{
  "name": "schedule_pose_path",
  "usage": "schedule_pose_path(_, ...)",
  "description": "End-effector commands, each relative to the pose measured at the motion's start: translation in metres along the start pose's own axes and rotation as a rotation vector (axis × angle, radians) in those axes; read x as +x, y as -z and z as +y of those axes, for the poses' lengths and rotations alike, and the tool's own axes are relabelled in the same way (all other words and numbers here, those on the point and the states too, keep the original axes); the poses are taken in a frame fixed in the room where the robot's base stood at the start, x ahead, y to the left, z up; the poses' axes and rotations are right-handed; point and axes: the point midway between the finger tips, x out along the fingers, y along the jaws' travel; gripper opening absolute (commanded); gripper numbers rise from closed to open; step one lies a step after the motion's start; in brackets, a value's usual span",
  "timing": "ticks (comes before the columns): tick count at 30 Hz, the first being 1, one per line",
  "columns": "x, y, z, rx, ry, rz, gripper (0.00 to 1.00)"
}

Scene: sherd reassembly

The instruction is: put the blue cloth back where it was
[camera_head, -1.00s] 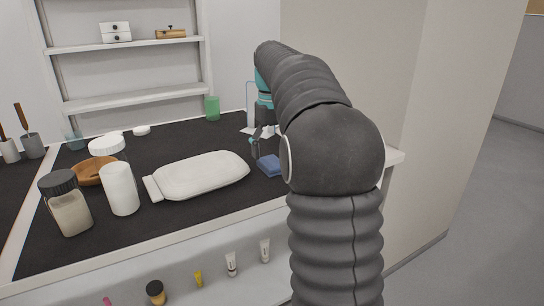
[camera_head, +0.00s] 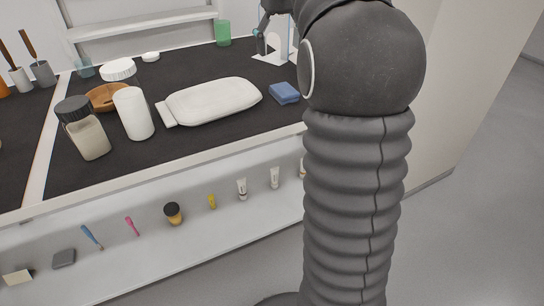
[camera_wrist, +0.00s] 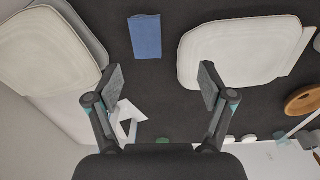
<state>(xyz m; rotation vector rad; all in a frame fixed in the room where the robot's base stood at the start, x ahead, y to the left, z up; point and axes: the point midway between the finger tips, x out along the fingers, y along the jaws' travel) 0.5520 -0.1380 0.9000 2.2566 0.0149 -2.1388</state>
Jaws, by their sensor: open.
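The blue cloth (camera_head: 285,93) lies folded on the dark worktop, right of a white flat padded piece (camera_head: 214,101) and apart from it. In the wrist view the cloth (camera_wrist: 145,37) lies flat beyond my fingertips, between two pale rounded pieces. My gripper (camera_wrist: 162,82) is open, with nothing between its fingers. In the head view my gripper (camera_head: 262,42) is above and behind the cloth, apart from it, partly hidden by my arm.
A white-lidded jar (camera_head: 133,112), a dark-lidded jar (camera_head: 86,130) and a wooden bowl (camera_head: 106,97) stand on the left. A green cup (camera_head: 223,33) and a white stand (camera_head: 274,50) are at the back. Several small items lie on the lower shelf (camera_head: 205,232).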

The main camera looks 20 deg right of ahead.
Motion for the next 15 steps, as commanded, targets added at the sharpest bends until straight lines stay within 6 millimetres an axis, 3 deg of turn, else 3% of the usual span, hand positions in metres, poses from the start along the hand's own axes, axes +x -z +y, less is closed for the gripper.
schedule_pose_path(8, 0.011, -0.073, -0.061, 0.006, -0.024, 0.132, 0.81)
schedule_pose_path(15, 0.048, -0.143, -0.102, 0.014, -0.026, 0.247, 0.81)
